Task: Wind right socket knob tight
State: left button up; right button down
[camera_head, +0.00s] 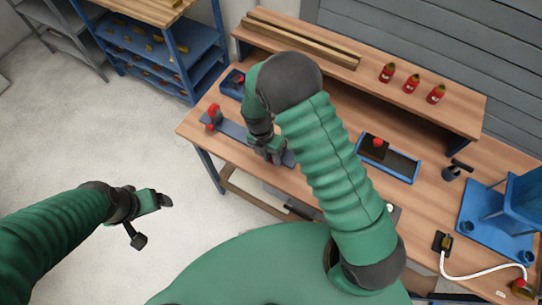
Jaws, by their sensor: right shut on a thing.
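A blue-grey bar (233,129) lies on the wooden workbench, with a red knob (213,113) standing at its left end. My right gripper (272,155) is at the bar's right end, shut on the right socket knob. The fingers and wrist hide that knob, so how far it is wound in cannot be seen. My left gripper (152,220) is over the floor to the left of the bench, away from the bar. Its fingers are apart and nothing is between them.
A small blue bin (233,84) stands behind the bar. A blue-rimmed tray (402,165) with a red-topped dark block is to the right. Several red bottles (411,84) stand on the raised shelf. A blue stand (480,213) and a white cable (480,276) are at far right.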

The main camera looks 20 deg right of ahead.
jog(key=shift+s+d+r+t+y, duration=0.1)
jog(key=shift+d+t+y, duration=0.05)
jog(key=shift+t+y, duration=0.55)
jog(key=shift+s+d+t+y, duration=0.15)
jog(key=shift+t+y, duration=0.35)
jog(key=shift+t, duration=0.25)
jog(key=shift+s+t+y, duration=0.1)
jog(key=shift+t+y, duration=0.4)
jog(key=shift+t, duration=0.25)
jog(key=c, duration=1.1)
grip_release()
jog(key=shift+c, duration=0.2)
jog(key=p+v, duration=0.7)
jog(key=v, duration=0.9)
jog(key=shift+s+d, duration=0.2)
jog(key=shift+d, duration=0.1)
